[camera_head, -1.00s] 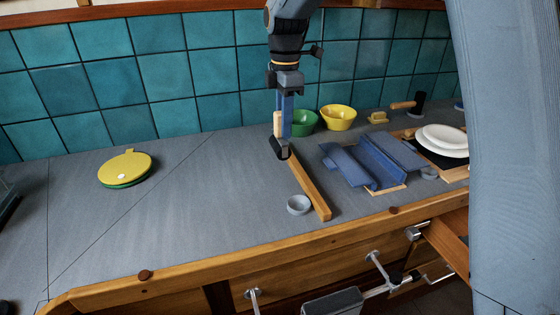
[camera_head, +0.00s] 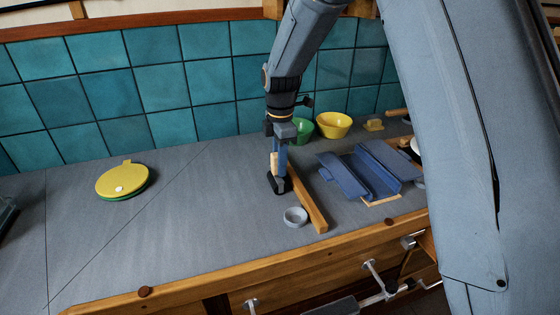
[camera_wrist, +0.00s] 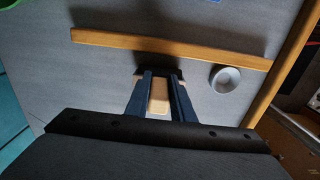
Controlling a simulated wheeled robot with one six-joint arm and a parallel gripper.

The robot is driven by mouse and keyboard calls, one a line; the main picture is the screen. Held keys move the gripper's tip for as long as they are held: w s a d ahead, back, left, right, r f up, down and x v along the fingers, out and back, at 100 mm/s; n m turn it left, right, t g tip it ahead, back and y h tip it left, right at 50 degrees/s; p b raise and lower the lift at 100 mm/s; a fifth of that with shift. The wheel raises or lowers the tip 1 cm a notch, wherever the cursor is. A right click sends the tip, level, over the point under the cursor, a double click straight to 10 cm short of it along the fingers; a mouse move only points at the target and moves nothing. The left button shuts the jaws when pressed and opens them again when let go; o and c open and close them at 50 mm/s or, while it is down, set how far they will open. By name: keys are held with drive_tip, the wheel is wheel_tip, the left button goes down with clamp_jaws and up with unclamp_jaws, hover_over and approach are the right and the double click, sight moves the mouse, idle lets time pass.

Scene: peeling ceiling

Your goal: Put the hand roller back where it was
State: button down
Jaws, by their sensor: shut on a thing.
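The hand roller has a pale wooden handle (camera_head: 274,162) and a dark roller head (camera_head: 279,185). My gripper (camera_head: 281,158) is shut on it, with its blue fingers on both sides of the handle. The roller hangs head down, low over the grey counter, just left of a long wooden bar (camera_head: 309,203). I cannot tell whether its head touches the counter. The wrist view shows the pale handle (camera_wrist: 159,96) between the fingers, with the dark head partly hidden beyond, close to the bar (camera_wrist: 170,47).
A small grey bowl (camera_head: 295,216) stands near the bar's front end. Blue trays (camera_head: 370,172) lie to the right. Green (camera_head: 302,128) and yellow (camera_head: 333,124) bowls stand near the tiled wall. A yellow round lid (camera_head: 122,181) lies left. The counter between is clear.

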drive_tip(key=shift+f, duration=0.15)
drive_tip(key=c, duration=1.5)
unclamp_jaws()
drive_tip(key=shift+c, duration=0.2)
wheel_tip(320, 180, up, 12)
drive_tip(key=b, duration=0.4)
drive_tip(key=s+d+f+m, duration=0.4)
drive_tip(key=s+d+m, duration=0.1)
drive_tip(key=s+m, duration=0.2)
drive_tip(key=s+d+f+m+t, duration=0.1)
drive_tip(key=s+d+f+m, duration=0.4)
drive_tip(key=s+d+m, duration=0.1)
drive_tip(key=s+d+f+m, duration=0.4)
drive_tip(key=s+m, duration=0.4)
drive_tip(key=s, duration=0.2)
drive_tip(key=shift+d+f, duration=0.35)
drive_tip(key=shift+d, duration=0.3)
